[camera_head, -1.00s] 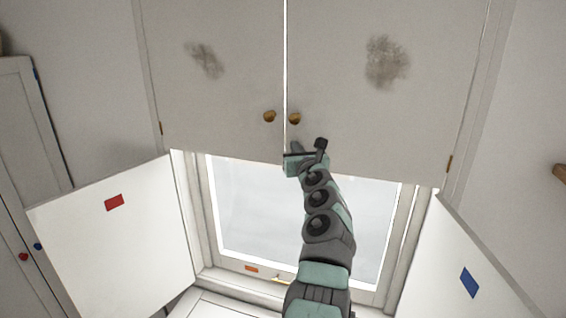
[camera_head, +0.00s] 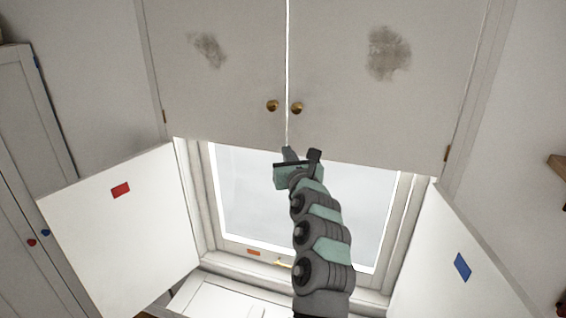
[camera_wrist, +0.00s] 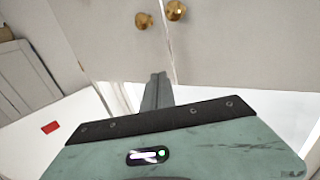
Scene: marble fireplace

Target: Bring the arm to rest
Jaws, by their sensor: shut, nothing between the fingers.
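My gripper (camera_head: 287,153) is at the end of my arm, in front of the window and just below the lower edge of the two upper shutter doors. In the wrist view my gripper's fingers (camera_wrist: 157,92) are together with nothing between them, pointing toward the gap between the doors. The left upper door (camera_head: 220,85) and right upper door (camera_head: 360,110) are almost closed, with a thin bright gap between them. Their brass knobs (camera_head: 272,106) (camera_head: 297,108) are above my gripper and apart from it. The knobs also show at the top of the wrist view (camera_wrist: 176,11).
The lower left door (camera_head: 125,235) with a red patch and the lower right door (camera_head: 450,240) with a blue patch stand open on either side. The window (camera_head: 250,190) lies behind my arm. A white cabinet (camera_head: 35,150) stands at the far left.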

